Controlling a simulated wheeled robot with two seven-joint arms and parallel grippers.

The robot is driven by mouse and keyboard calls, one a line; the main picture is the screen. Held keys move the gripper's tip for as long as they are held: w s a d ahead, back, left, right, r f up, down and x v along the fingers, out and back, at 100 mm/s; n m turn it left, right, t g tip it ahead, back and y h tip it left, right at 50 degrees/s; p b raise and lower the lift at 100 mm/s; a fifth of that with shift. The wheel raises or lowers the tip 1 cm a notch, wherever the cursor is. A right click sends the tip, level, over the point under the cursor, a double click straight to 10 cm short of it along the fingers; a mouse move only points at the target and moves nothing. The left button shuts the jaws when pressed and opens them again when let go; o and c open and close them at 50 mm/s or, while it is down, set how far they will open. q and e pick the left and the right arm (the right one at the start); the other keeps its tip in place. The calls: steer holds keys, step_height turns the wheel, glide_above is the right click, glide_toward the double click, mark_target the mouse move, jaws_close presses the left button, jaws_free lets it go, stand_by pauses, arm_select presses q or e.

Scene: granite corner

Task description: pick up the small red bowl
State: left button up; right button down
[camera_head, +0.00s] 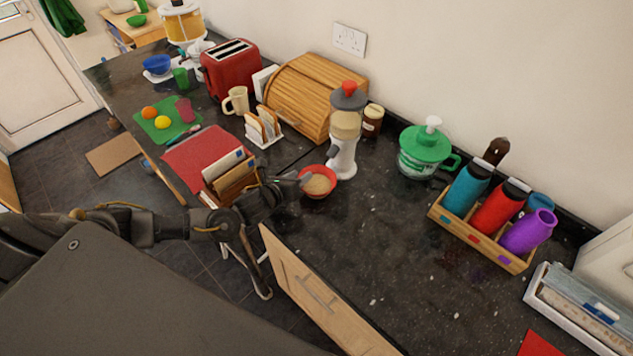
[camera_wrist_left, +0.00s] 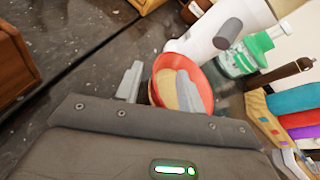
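The small red bowl (camera_head: 331,190) stands on the dark granite counter, just in front of a white dispenser (camera_head: 343,155). It has a beige inside or filling; I cannot tell which. In the left wrist view the bowl (camera_wrist_left: 204,88) lies at the fingertips. My left gripper (camera_head: 299,183) is open at the bowl's left side. In the wrist view its fingers (camera_wrist_left: 160,70) stand apart, with the bowl's near-left rim between them. One finger overlaps the bowl's inside, the other is outside it. Whether they touch the rim cannot be told. My right gripper is not in view.
A wooden bread bin (camera_head: 315,90), a toast rack (camera_head: 263,128) and a letter holder (camera_head: 232,180) stand left of the bowl. A green-lidded jar (camera_head: 425,150) and a bottle crate (camera_head: 480,240) stand to the right. The counter in front of the crate is clear.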

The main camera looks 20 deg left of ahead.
arm_select(q)
steer(key=shift+x, duration=1.4)
steer(key=shift+c, duration=0.2)
jaws_close()
steer(key=shift+r, duration=0.1)
